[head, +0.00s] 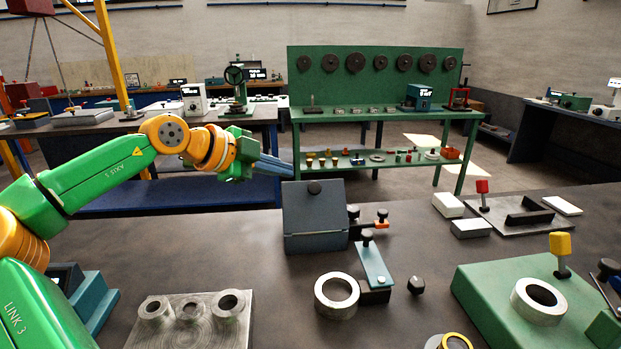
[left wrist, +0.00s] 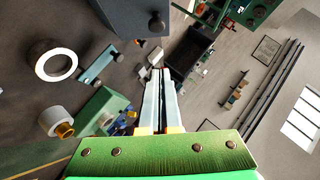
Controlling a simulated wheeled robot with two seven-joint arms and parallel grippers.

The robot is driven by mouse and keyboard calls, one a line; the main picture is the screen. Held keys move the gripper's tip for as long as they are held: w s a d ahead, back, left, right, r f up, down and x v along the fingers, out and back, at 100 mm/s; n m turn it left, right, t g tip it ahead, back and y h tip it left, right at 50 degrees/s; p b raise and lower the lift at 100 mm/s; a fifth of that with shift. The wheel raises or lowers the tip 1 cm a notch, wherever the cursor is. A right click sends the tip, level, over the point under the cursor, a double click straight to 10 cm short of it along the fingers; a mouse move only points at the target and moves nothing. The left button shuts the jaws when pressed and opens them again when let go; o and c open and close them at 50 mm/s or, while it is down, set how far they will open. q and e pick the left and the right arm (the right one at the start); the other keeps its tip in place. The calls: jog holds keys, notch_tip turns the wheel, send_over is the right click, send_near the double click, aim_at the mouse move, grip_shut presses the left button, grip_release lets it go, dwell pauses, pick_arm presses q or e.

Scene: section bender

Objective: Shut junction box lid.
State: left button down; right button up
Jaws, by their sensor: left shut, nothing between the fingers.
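The blue-grey junction box (head: 318,244) stands on the dark bench near the middle of the head view. Its lid (head: 313,212) appears raised, a broad panel facing me with a black knob (head: 314,188) near its top edge. The inside of the box is hidden. The lid and knob also show at the top of the left wrist view (left wrist: 122,14). My left gripper (head: 290,170) is shut and empty, beside the lid's upper left corner in the head view. Its fingertips (left wrist: 158,72) are together in the left wrist view. I cannot tell whether they touch the lid. My right gripper is out of view.
A blue clamp bar (head: 375,265) and a metal ring (head: 337,295) lie just right and in front of the box. A steel block with bosses (head: 190,325) is at front left, a green fixture (head: 490,290) at right. Bench left of the box is clear.

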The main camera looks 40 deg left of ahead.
pick_arm(q)
jog(key=p+x, duration=0.2)
jog(key=p, duration=0.7)
send_near(319, 187)
jog(key=w+d+r, duration=0.1)
jog(key=w+d, duration=0.2)
jog(key=w, duration=0.1)
jog(key=a+f, duration=0.1)
jog(key=w+a+f, duration=0.1)
jog(key=a+f, duration=0.1)
jog(key=shift+f+p, duration=0.3)
jog(key=shift+p, duration=0.05)
jog(key=shift+w+d+f, duration=0.1)
jog(key=shift+f, duration=0.05)
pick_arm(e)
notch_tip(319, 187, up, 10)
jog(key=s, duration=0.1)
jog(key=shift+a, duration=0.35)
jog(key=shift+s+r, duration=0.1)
